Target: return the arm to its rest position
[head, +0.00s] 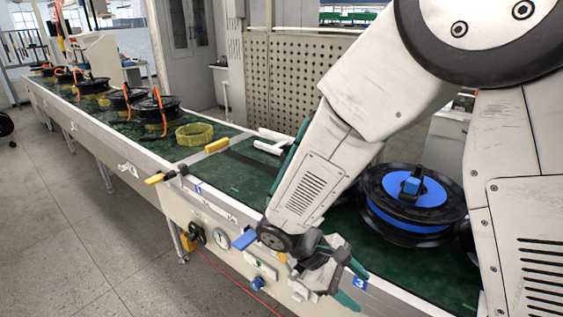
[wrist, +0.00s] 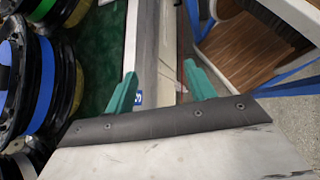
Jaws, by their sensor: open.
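My gripper (head: 345,280) hangs low at the front edge of the conveyor in the head view, beside the blue label marked 3. In the wrist view its two green fingers (wrist: 160,88) are spread apart with nothing between them. My arm reaches down from the upper right and bends at the elbow above the belt. A black and blue hub motor (head: 400,195) lies on the green belt to the right of my gripper, apart from it. In the wrist view black wheels with blue and green bands (wrist: 42,85) stand at the left.
The conveyor's metal front rail (head: 225,205) runs close to my gripper. A yellow ring (head: 194,133) and several black motors with orange cables (head: 157,108) sit farther along the belt. A perforated panel (head: 285,85) stands behind. The floor (head: 90,220) at left is open.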

